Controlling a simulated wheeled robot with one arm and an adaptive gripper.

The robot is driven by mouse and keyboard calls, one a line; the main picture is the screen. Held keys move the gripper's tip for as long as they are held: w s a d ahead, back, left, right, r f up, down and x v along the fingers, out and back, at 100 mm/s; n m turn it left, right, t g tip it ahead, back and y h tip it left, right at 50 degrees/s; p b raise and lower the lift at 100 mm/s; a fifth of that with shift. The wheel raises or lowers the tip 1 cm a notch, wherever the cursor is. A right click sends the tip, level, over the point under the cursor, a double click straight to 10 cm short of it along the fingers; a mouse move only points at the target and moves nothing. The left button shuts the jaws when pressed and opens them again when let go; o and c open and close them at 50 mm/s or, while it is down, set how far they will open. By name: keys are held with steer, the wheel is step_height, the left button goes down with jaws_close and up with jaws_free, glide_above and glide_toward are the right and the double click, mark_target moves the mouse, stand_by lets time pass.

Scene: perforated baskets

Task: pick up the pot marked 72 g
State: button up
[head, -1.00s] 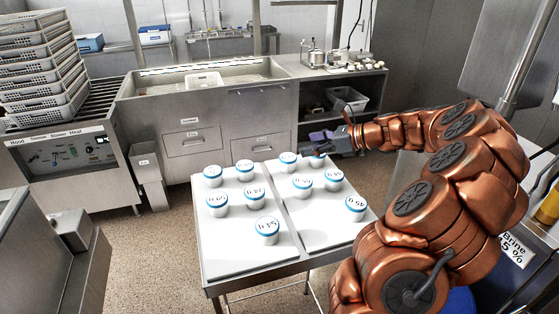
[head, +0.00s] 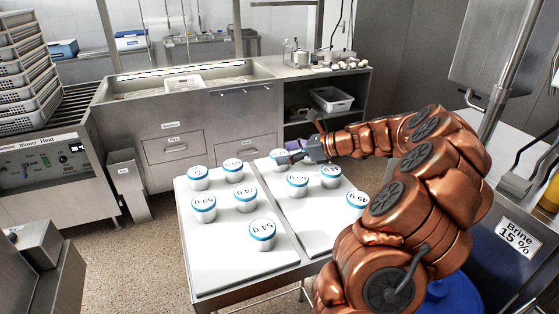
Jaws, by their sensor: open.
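Several white pots with blue bands and printed lids stand upright on two white boards. My gripper (head: 293,154) is open at the far end of the right board, beside and partly over the far pot (head: 279,163); I cannot tell if they touch. Other pots on the right board are a middle one (head: 297,187), one to its right (head: 330,178) and a near right one (head: 357,204). The left board holds a near pot (head: 262,236) that seems to read 54 g, and several others, such as one at its left edge (head: 204,209). I cannot make out 72 g on any lid.
The boards lie on a metal table (head: 240,286). Behind it stand a steel sink counter (head: 210,110) with drawers and a shelf with a white basket (head: 331,99). Stacked perforated baskets (head: 27,75) stand at the left. The near left board is clear.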

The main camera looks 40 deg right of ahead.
mark_target(280, 154)
steer(key=shift+p+x, duration=0.85)
steer(key=shift+x, duration=1.8)
steer(key=shift+d+f, duration=0.15)
steer(key=shift+d, duration=0.1)
steer(key=shift+c, duration=0.4)
steer(key=c, duration=1.1)
